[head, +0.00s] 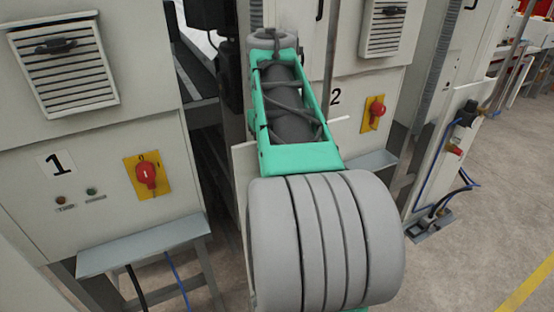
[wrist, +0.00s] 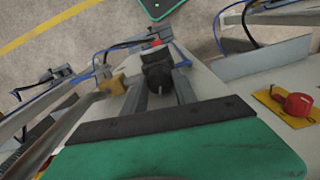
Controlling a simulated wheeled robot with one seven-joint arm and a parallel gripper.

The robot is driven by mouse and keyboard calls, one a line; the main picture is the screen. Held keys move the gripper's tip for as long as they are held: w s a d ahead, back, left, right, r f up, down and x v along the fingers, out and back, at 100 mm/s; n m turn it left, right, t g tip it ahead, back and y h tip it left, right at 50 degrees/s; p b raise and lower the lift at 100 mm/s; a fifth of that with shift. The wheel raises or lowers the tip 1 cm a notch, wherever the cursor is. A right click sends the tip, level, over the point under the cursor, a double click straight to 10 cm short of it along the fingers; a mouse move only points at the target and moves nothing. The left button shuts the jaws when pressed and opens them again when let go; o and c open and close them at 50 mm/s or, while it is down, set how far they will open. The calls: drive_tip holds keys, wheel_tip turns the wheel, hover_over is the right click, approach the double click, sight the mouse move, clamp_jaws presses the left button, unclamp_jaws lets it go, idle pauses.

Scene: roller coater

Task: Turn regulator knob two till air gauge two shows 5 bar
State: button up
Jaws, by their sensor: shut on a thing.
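In the wrist view, my gripper (wrist: 160,82) has its two grey fingers on either side of a black regulator knob (wrist: 157,72). It is shut on this knob, which has a short pale mark on its near face. The knob sits at the side of a pale cabinet, with a small red part (wrist: 155,43) just beyond it. I take it for regulator knob two, but no label shows there. In the head view my arm covers the middle, and my fingers and the held knob are hidden. No readable face of air gauge two shows in either view.
A red rotary switch (wrist: 298,103) on a yellow plate is at the right of the wrist view. A brass-coloured fitting (wrist: 115,85) and blue hoses lie close by. Open floor lies further right.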

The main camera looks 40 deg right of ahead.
clamp_jaws()
drive_tip(key=m, duration=0.3)
drive_tip(key=o, duration=0.7)
unclamp_jaws()
drive_tip(key=shift+o, duration=0.2)
